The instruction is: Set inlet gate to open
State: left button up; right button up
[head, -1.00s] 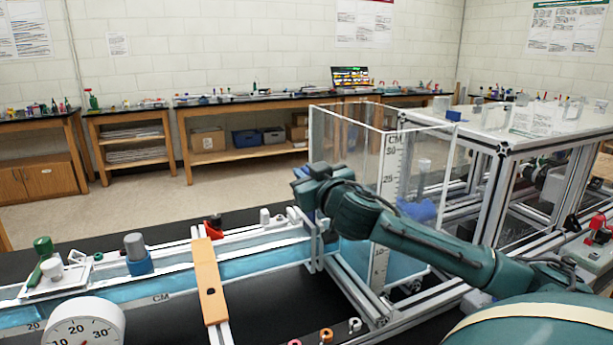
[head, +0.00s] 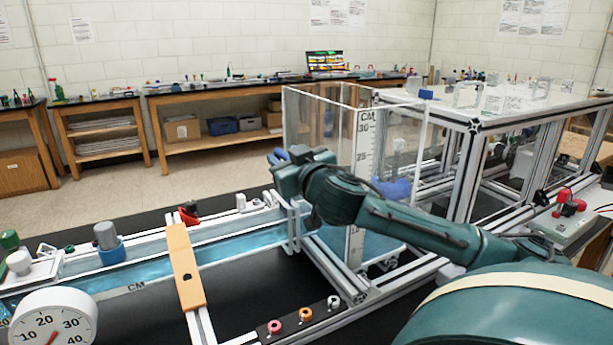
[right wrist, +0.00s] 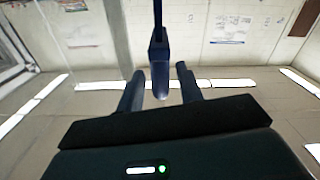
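The clear tank (head: 395,150) with a centimetre scale stands at the near end of the water channel (head: 228,248). A pale upright gate frame (head: 293,228) stands where the channel meets the tank; its opening cannot be read. My right gripper (head: 279,157) is beside the tank's left edge, above this frame, partly hidden by its own wrist. In the right wrist view, its two fingers (right wrist: 158,85) are apart, on either side of a dark blue handle (right wrist: 158,60) on a thin rod. Gaps show between handle and fingers. My left gripper is not in view.
An orange bar (head: 185,268) crosses the channel. A round dial (head: 50,322) stands at front left. Small coloured rings (head: 305,315) lie on a dark strip in front of the tank. An aluminium frame table (head: 500,110) stands behind right.

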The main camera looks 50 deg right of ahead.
pick_arm(q)
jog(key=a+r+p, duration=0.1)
jog(key=p, duration=0.3)
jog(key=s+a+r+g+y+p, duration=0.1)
jog(key=p, duration=0.3)
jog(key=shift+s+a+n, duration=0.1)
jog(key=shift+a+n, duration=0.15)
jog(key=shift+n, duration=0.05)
pick_arm(e)
jog(key=v, duration=1)
jog(key=shift+s, duration=0.4)
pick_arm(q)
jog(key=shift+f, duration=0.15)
pick_arm(e)
jog(key=shift+a, duration=0.15)
jog(key=shift+s, duration=0.1)
